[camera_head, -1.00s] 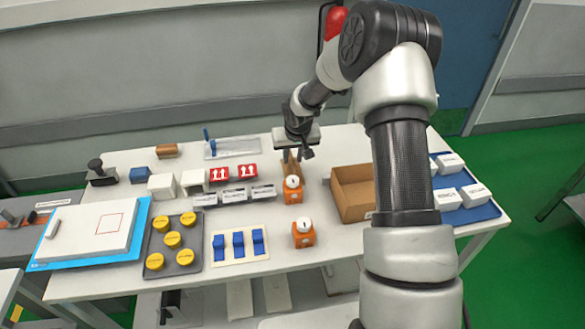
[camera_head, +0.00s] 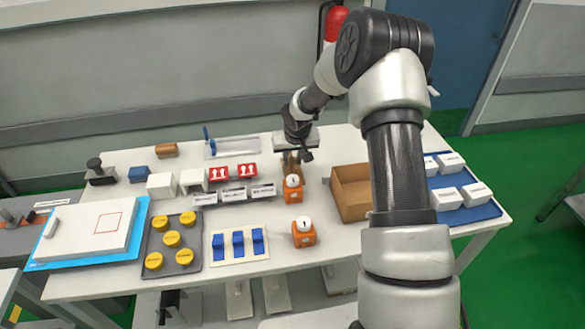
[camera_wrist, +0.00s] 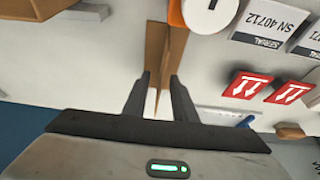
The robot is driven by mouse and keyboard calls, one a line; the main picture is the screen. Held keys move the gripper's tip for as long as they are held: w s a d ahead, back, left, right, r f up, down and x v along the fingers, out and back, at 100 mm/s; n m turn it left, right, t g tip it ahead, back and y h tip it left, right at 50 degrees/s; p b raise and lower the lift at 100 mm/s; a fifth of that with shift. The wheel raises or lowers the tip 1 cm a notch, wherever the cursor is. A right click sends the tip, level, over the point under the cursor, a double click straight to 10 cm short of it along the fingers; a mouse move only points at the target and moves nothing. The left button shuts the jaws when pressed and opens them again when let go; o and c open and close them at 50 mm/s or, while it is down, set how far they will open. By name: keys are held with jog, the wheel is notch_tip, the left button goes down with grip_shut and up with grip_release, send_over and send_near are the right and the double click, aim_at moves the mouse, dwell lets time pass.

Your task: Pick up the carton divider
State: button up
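The carton divider is a brown cardboard piece (camera_head: 290,163) standing on the white table behind an orange block. In the wrist view its brown panels (camera_wrist: 155,48) stand between the fingertips, with a pale gap between them. My gripper (camera_head: 296,152) is over the divider, pointing down. In the wrist view my gripper (camera_wrist: 160,78) is open, with one dark finger on each side of the divider. Whether either finger touches the cardboard is not clear. The divider's lower part is partly hidden by the orange block in the head view.
An orange block with a white round top (camera_head: 293,188) stands close in front of the divider. An open brown carton (camera_head: 338,205) is to the right, and a blue tray with white boxes (camera_head: 487,211) beyond it. Red-labelled boxes (camera_head: 246,171) and white serial boxes (camera_head: 262,191) are left.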

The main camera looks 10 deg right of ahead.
jog(key=shift+c, duration=0.4)
grip_shut()
jog(key=shift+r, duration=0.1)
